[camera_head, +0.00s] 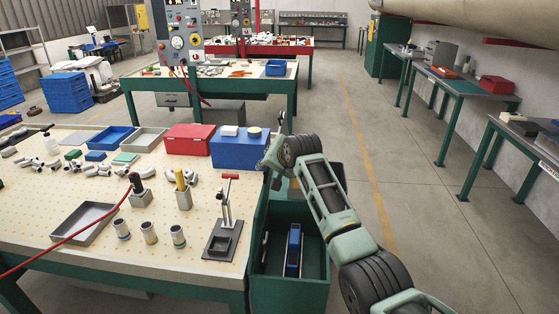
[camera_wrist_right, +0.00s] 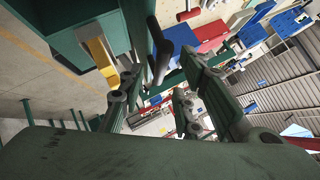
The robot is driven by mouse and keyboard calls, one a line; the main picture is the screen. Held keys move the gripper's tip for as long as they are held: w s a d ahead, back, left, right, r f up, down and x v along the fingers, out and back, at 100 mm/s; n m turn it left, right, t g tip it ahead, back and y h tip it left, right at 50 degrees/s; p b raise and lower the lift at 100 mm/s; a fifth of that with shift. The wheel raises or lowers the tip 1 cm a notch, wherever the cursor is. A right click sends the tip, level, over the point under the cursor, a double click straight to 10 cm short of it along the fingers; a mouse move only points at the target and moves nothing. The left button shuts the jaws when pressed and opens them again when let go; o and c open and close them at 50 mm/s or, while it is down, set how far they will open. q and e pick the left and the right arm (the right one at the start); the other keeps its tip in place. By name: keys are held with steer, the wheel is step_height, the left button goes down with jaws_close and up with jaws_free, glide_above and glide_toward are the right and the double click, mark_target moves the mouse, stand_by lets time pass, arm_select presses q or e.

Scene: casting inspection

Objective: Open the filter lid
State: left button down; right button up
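I cannot pick out the filter lid with certainty in either view. A blue box (camera_head: 240,152) with white pieces on top stands at the workbench's right edge; a blue block, likely the same box, shows in the wrist view (camera_wrist_right: 183,36). My right gripper (camera_head: 275,145) is beside this box's right side, partly hidden by its own wrist. In the wrist view, its fingers (camera_wrist_right: 158,98) are spread apart with no object visibly held. A dark handle-like piece (camera_wrist_right: 158,52) lies beyond the fingers; whether it touches them is unclear. My left gripper is not in view.
A red box (camera_head: 188,139) stands left of the blue box. A lever clamp (camera_head: 226,208), grey tray (camera_head: 83,224) and several metal fittings occupy the workbench (camera_head: 110,255). A green bin (camera_head: 312,268) holding a blue item is below my right arm.

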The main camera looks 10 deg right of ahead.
steer(key=v, duration=0.7)
steer(key=shift+s+r, duration=0.15)
steer(key=shift+s, duration=0.2)
